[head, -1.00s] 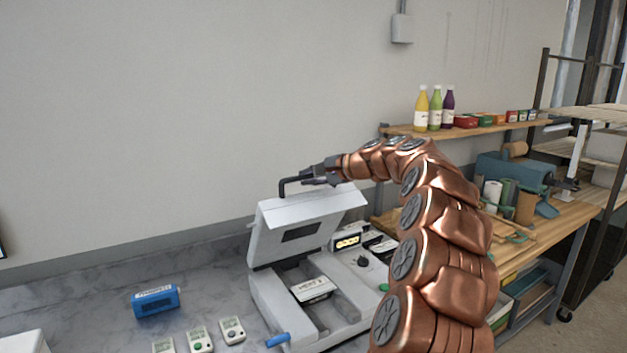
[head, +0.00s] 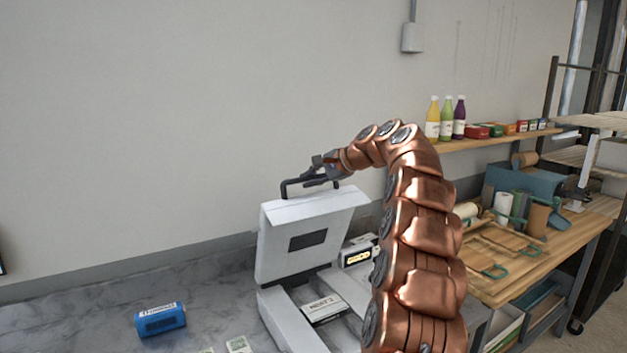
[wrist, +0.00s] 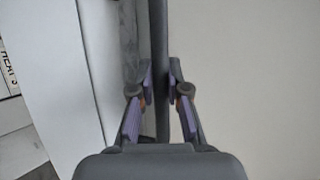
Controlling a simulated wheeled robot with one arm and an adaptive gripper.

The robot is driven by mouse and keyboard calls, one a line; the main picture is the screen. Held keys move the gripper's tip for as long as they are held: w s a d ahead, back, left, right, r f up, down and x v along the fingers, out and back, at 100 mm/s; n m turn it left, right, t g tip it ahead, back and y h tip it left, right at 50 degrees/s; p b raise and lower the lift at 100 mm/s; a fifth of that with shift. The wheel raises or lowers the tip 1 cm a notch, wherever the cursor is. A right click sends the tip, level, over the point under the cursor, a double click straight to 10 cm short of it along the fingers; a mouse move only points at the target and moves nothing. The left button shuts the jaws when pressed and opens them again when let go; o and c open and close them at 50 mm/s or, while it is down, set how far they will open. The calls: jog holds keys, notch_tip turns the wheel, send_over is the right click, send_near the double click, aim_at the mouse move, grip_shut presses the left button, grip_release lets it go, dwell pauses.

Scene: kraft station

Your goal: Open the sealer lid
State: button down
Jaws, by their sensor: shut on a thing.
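The white sealer lid (head: 289,240) stands raised, close to upright, above the sealer body (head: 285,322) in the head view. A dark bar handle (head: 290,187) runs along its top edge. My gripper (head: 322,178) is at that handle, its fingers shut around the bar. In the wrist view the dark handle bar (wrist: 159,70) passes between the two purple-padded fingers (wrist: 160,90), and the white lid (wrist: 75,75) lies to the left. My arm hides the right part of the sealer body.
A shelf with several bottles (head: 446,118) and a wooden bench (head: 540,250) stand to the right. The wall is behind the lid.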

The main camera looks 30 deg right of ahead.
jog(key=shift+f, duration=0.1)
dwell(0.3)
jog(key=c, duration=1.1)
grip_release()
jog(key=shift+c, duration=0.2)
jog(key=v, duration=1.2)
